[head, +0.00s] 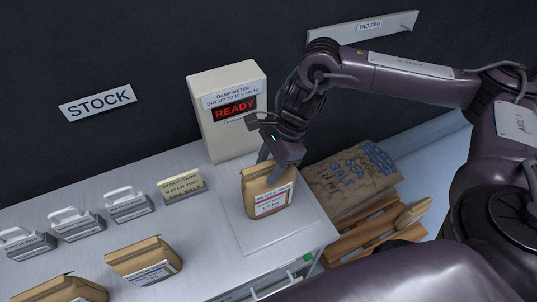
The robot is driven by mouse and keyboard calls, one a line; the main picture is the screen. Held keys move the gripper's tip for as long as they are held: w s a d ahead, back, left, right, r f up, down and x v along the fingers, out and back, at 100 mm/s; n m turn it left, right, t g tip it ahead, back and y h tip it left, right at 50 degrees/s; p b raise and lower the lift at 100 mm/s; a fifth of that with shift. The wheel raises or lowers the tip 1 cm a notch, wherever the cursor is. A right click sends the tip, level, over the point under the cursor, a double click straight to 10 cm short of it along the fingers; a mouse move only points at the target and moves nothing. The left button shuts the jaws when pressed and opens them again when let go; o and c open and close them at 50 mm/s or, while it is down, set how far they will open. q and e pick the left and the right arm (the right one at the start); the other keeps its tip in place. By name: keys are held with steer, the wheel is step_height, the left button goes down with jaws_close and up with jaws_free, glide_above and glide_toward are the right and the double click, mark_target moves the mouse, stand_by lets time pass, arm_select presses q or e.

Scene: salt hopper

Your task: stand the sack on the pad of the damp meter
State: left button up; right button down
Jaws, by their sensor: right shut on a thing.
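A small brown paper sack (266,198) with a white and red label stands upright over the flat pale pad (236,231) in front of the damp meter (222,136). My right gripper (268,163) is shut on the top of this sack. The sack's base looks to be at the pad, but I cannot tell whether it touches. The damp meter's display reads READY. My left gripper does not show.
Two more brown sacks (145,262) stand at the front left. Several grey handled weights (130,206) line the table's left, beside a stock card (181,187). A large sea salt sack (350,180) lies on a wooden pallet (365,235) right of the table.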

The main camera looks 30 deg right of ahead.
steer(key=shift+a, duration=0.1)
steer(key=c, duration=1.2)
jaws_free()
steer(key=shift+f, duration=0.2)
steer(key=o, duration=0.5)
steer(key=shift+s+r, duration=0.1)
steer(key=shift+c, duration=0.2)
